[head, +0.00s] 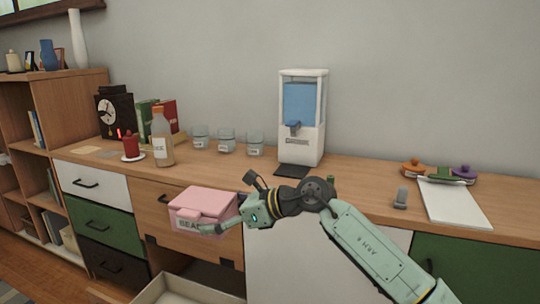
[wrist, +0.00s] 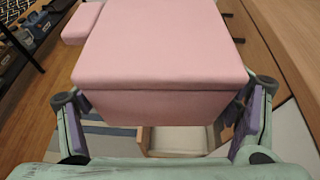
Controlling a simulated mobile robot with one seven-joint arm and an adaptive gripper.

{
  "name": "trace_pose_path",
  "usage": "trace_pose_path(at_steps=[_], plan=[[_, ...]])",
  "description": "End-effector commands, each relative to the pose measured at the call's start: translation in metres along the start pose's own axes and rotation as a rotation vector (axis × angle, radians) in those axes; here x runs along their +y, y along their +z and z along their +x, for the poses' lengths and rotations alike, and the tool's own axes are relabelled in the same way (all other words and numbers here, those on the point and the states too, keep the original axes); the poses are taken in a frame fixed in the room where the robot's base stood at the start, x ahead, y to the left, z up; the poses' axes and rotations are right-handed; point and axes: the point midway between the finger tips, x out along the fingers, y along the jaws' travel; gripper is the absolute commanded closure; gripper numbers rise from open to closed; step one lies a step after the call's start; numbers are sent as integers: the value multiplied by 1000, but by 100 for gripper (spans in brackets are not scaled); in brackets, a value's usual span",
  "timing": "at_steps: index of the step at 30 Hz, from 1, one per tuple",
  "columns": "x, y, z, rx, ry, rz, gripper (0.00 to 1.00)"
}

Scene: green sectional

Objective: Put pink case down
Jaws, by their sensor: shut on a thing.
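In the wrist view the pink case (wrist: 160,60) fills the middle, with a finger of my gripper (wrist: 160,115) against each side. Below the case an open, pale drawer (head: 165,289) shows at the bottom of the head view. The inside that shows is bare, and part of the drawer is out of frame.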

Motion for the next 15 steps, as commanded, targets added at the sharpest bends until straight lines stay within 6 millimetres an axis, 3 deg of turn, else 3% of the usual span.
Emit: trace_pose_path(at_steps=[4, 11, 15], plan=[[0, 0, 0, -1, 0, 0, 79], [-21, -43, -4, -8, -33, 27, 79], [-35, -80, -7, -13, -60, 44, 79]])
